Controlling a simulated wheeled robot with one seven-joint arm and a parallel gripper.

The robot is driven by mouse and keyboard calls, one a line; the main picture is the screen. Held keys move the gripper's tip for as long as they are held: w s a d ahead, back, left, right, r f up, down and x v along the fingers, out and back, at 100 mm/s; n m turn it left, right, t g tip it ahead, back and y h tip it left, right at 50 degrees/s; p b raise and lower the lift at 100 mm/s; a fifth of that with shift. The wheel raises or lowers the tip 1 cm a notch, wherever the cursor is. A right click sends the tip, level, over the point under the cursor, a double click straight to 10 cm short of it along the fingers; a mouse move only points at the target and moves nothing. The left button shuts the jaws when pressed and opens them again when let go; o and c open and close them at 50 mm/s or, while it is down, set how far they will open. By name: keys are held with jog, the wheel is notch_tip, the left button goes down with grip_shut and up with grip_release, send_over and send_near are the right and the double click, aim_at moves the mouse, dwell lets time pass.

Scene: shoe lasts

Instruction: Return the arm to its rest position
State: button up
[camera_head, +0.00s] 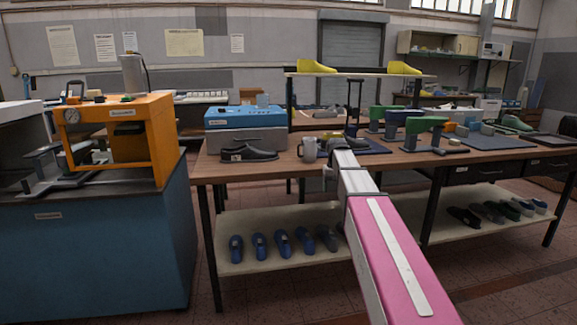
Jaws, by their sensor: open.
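My arm, with a pink and white link, stretches from the bottom right of the head view toward the workbench (225,172). My gripper (338,141) is at the far end of the arm, small and partly hidden by the arm's own links. It is open and appears over the bench top, close to a grey mug (309,149). I cannot tell whether it touches anything, as its fingertips are not clear.
A blue and grey machine (245,129) and dark shoes (248,153) stand left of the mug. An orange press (150,130) sits on a blue cabinet (100,245). Several shoes lie on the lower shelf (290,265).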

jog(key=s+f, duration=2.5)
jog(key=s, duration=0.3)
jog(key=shift+m, duration=0.4)
